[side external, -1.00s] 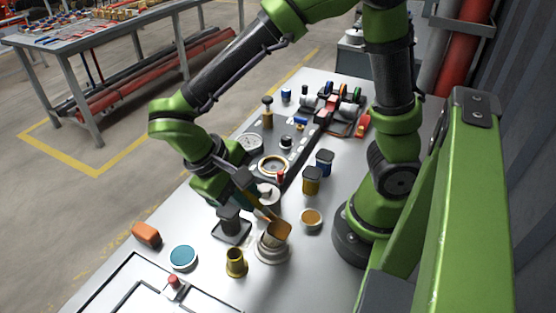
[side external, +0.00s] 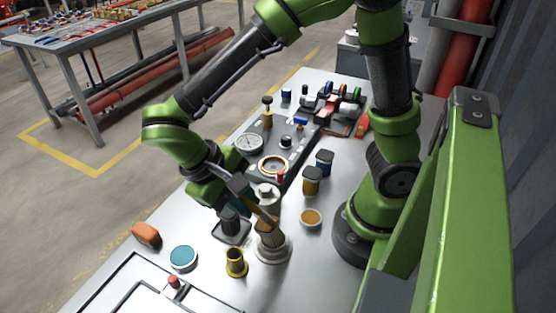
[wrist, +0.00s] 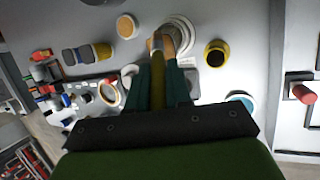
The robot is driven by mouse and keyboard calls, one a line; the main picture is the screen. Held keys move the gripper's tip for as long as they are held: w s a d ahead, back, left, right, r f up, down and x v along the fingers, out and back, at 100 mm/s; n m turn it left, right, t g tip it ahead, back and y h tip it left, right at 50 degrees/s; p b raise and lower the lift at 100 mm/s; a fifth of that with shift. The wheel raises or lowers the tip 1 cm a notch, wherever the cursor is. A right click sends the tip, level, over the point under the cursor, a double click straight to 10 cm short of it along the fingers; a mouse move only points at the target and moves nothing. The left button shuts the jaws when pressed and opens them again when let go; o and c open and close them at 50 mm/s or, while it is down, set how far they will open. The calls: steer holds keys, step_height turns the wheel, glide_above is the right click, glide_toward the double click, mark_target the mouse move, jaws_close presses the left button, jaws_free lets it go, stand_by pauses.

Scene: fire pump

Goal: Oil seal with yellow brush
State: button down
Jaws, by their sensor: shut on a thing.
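My gripper (side external: 254,205) is shut on the yellow brush (side external: 270,226) and points it down. In the wrist view the brush's yellow handle (wrist: 158,90) lies between my two teal fingers (wrist: 157,72). The brown bristle end (side external: 271,239) is down at a round, stepped pale grey piece (side external: 272,253), which may be the seal or its seat. The same ringed piece shows in the wrist view (wrist: 181,32), partly hidden by the brush. I cannot tell whether the bristles touch it. A shallow dish with amber content (side external: 311,217) stands to its right.
A yellow flared cup (side external: 235,263) stands close left of the grey piece. Yellow and blue jars (side external: 312,181) stand behind. A gauge panel (side external: 249,143) lies beyond.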

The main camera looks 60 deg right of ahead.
steer(key=shift+s+d+f, duration=0.1)
steer(key=shift+s+f, duration=0.25)
steer(key=shift+s, duration=0.55)
steer(key=shift+s+d+f, duration=0.1)
steer(key=shift+s+f, duration=0.2)
steer(key=shift+s, duration=0.6)
step_height(320, 180, up, 8)
steer(key=r, duration=0.1)
glide_above(275, 224)
steer(key=w+a, duration=0.2)
steer(key=shift+s+d+f, duration=0.15)
steer(key=shift+d+f, duration=0.05)
steer(key=shift+f, duration=0.05)
steer(key=shift+f, duration=0.1)
steer(key=shift+s+d+f+t, duration=0.1)
steer(key=shift+d+f+t, duration=0.2)
steer(key=shift+d+f, duration=0.15)
steer(key=shift+r, duration=0.2)
